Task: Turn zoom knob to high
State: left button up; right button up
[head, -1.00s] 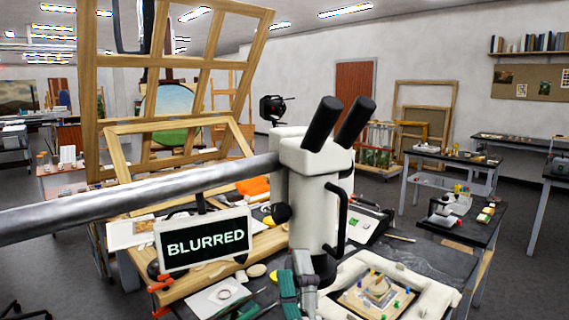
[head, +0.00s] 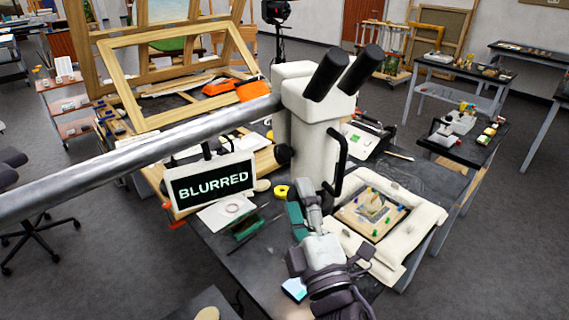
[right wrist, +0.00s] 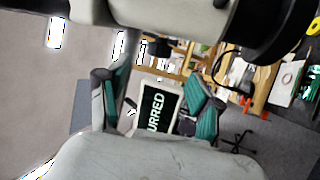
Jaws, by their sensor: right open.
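The white microscope (head: 308,140) with two black eyepieces hangs on a grey boom in the head view. A dark round knob (head: 283,154) sticks out from the left side of its body; I cannot tell if it is the zoom knob. A sign (head: 212,180) beside it reads "BLURRED" and also shows in the right wrist view (right wrist: 158,108). My right gripper (head: 305,212) is just below the microscope body, apart from that knob. Its teal-padded fingers (right wrist: 160,98) are spread and empty in the right wrist view, below a white body with a dark round part (right wrist: 280,30). My left gripper is out of view.
A framed board with small coloured pieces (head: 372,212) lies on a white padded support (head: 425,222) at right. A yellow tape roll (head: 281,191) and a white sheet (head: 226,212) lie on the dark table. A wooden frame (head: 180,75) stands behind.

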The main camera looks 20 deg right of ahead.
aim_at(285, 162)
jog(key=p+x, duration=0.4)
jog(key=x, duration=0.4)
jog(key=shift+w+r, duration=0.25)
jog(key=shift+w, duration=0.45)
